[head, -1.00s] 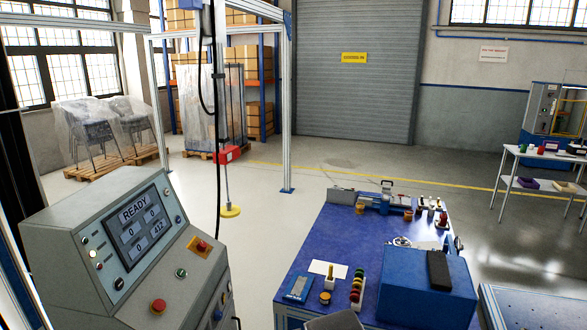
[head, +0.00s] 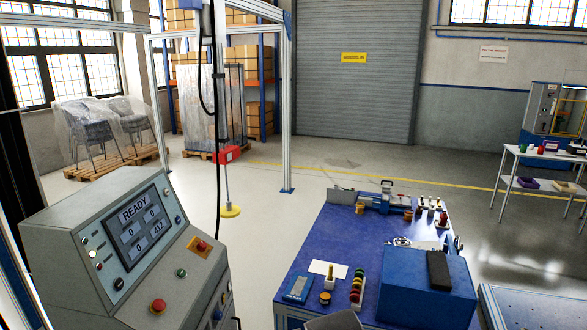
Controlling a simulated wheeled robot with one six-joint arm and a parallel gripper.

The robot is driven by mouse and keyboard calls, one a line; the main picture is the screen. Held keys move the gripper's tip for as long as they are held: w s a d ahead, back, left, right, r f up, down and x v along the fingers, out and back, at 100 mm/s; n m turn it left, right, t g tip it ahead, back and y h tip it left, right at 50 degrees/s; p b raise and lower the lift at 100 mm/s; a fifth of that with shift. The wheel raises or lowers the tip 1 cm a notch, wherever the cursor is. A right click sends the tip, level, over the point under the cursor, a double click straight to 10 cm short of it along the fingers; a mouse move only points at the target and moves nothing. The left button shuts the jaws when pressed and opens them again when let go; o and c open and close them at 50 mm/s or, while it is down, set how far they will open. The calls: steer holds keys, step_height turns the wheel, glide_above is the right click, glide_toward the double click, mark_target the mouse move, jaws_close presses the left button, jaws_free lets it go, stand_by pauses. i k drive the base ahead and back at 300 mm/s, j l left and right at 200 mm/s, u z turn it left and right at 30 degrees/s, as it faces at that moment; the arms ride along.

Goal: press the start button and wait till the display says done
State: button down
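The grey control console (head: 75,225) stands at the lower left. Its display (head: 140,226) reads READY, with boxes showing zeros and 412. A green button (head: 181,273) sits on the sloped panel below the display; I cannot read a label on it. A red mushroom button (head: 158,306) is lower on the panel. A red knob on a yellow plate (head: 200,245) is to the upper right. A black knob (head: 119,284) is below the display's left corner. My gripper is not in view.
A blue-topped bench (head: 335,240) with a blue box (head: 425,285), small parts and tools stands right of the console. Pale floor lies open between them. A metal frame (head: 287,100) with a hanging rod and yellow foot (head: 230,211) stands behind. Wrapped chairs (head: 85,140) sit on pallets.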

mark_target(181, 273)
steer(key=i+j, duration=0.1)
steer(key=j, duration=0.25)
steer(key=i+j+z, duration=0.1)
steer(key=j, duration=0.25)
steer(key=i+j, duration=0.15)
steer(key=j, duration=0.2)
steer(key=i+j+z, duration=0.1)
steer(key=j, duration=0.3)
steer(key=i+j, duration=0.1)
steer(key=j, duration=0.25)
steer(key=i+z, duration=0.05)
